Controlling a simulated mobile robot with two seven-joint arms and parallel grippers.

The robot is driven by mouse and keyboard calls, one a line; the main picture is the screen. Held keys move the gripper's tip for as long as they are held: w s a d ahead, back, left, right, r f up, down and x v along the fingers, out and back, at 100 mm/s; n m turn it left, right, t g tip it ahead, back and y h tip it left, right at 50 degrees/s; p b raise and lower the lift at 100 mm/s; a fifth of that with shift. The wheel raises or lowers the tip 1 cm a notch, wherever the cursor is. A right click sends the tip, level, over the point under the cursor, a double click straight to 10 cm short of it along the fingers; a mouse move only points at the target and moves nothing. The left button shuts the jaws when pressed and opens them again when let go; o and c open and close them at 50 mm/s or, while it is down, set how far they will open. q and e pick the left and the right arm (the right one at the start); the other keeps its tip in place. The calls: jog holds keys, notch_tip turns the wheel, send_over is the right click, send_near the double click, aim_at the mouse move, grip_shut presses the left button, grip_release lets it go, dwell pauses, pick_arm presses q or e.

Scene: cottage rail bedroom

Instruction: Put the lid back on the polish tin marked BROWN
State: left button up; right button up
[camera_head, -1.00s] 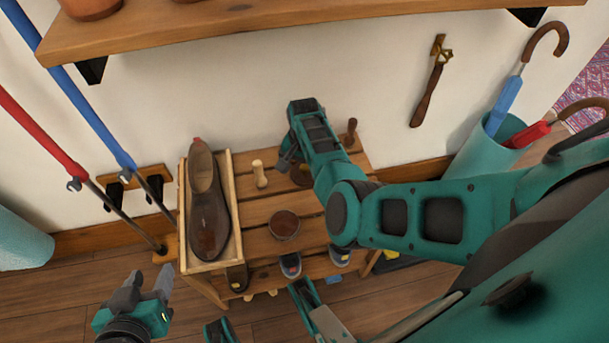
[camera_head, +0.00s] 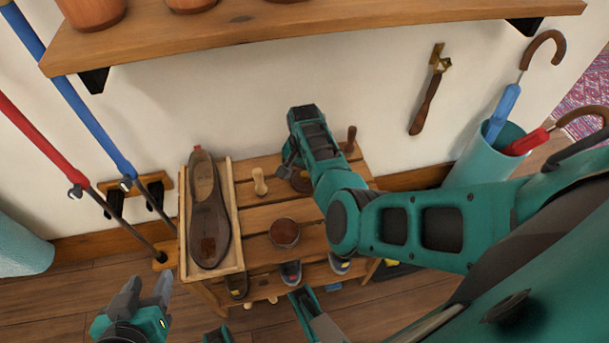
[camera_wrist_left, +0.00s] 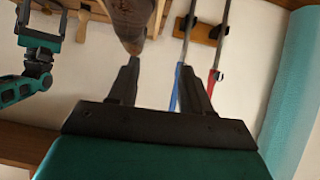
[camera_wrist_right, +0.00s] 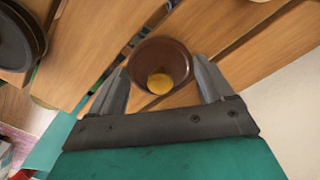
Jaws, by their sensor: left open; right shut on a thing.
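A round tin (camera_head: 285,233) with reddish-brown contents showing stands on the slatted rack top. No lettering is readable on it. My right gripper (camera_head: 297,172) is low over the rack behind this tin, shut on a round brown lid-like piece (camera_wrist_right: 161,64) with a yellow spot. The fingers sit on either side of the piece, against the slats in the right wrist view; I cannot tell if it touches them. In the head view the arm partly hides it. My left gripper (camera_head: 146,294) is open and empty, left of the rack's front. Its fingers also show in the left wrist view (camera_wrist_left: 167,80).
A brown shoe (camera_head: 208,220) lies in a wooden tray on the rack's left. A small wooden peg (camera_head: 260,182) and a dark handle (camera_head: 351,138) stand near the rear. A shelf (camera_head: 300,30) overhangs the back. An umbrella stand (camera_head: 482,160) is at right.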

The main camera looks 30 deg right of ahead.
notch_tip(320, 180, up, 8)
jog(key=p, duration=0.4)
jog(key=shift+r, duration=0.2)
notch_tip(320, 180, up, 2)
jog(key=n+p, duration=0.1)
jog(key=p, duration=0.2)
jog(key=n+p, duration=0.7)
jog(key=n, duration=0.3)
send_near(285, 231)
jog(key=shift+a+f, duration=0.1)
jog(key=shift+f, duration=0.15)
notch_tip(285, 231, down, 3)
jog(key=b, duration=0.3)
jog(key=shift+r+b, duration=0.15)
jog(key=shift+b, duration=0.15)
jog(key=shift+f+b, duration=0.35)
jog(key=shift+b, duration=0.15)
jog(key=shift+f+b, duration=0.4)
jog(key=shift+f, duration=0.15)
pick_arm(q)
notch_tip(285, 231, up, 7)
jog(key=shift+a+r+b, duration=0.2)
jog(key=shift+a+b, duration=0.15)
jog(key=shift+a, duration=0.05)
pick_arm(e)
jog(key=shift+f, duration=0.55)
pick_arm(q)
jog(key=shift+s+f, duration=0.1)
jog(key=shift+s, duration=0.15)
